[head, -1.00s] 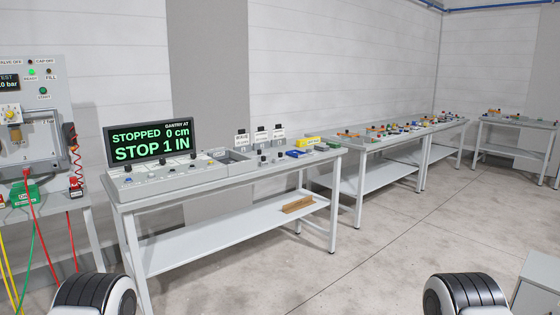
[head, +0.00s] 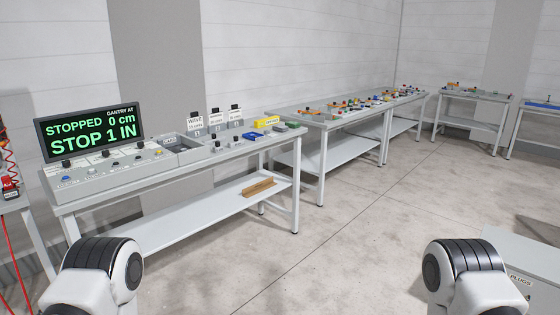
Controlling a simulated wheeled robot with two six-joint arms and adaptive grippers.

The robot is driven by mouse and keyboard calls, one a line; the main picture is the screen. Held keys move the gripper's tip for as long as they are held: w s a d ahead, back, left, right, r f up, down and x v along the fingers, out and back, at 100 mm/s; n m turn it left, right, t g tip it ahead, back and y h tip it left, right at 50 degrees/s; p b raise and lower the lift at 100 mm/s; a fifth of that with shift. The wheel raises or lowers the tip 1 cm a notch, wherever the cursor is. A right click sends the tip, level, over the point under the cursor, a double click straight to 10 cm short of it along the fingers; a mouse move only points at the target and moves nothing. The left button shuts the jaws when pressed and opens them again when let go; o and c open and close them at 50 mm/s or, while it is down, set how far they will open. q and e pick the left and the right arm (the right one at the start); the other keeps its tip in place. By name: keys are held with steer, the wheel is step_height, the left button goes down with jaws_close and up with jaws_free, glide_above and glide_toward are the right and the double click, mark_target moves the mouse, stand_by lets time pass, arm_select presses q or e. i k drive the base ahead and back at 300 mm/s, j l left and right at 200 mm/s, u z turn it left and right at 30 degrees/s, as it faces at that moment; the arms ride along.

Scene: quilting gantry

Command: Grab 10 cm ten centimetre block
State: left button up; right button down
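The nearest bench (head: 215,172) carries a control panel and several small blocks and holders. A yellow block (head: 266,121) with a label too small to read, a blue block (head: 249,136) and a green block (head: 279,127) lie toward its right end. Three small holders with black knobs and white signs (head: 214,119) stand behind them; one sign reads "WAVE". I cannot tell which piece is the ten centimetre block. Neither of my grippers shows; only rounded parts of my arms are at the bottom of the view.
A display (head: 90,131) reads "STOPPED 0 cm, STOP 1 IN". A brown piece (head: 258,187) lies on the bench's lower shelf. More benches (head: 328,118) with small parts run along the wall. A grey cabinet (head: 510,258) stands at lower right. The floor (head: 345,230) between is open.

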mark_target(237, 142)
steer(key=i+l+z, duration=0.25)
steer(key=i, duration=1)
steer(key=i+l+z, duration=0.3)
steer(key=i, duration=0.95)
steer(key=k+j, duration=0.05)
steer(key=j, duration=0.05)
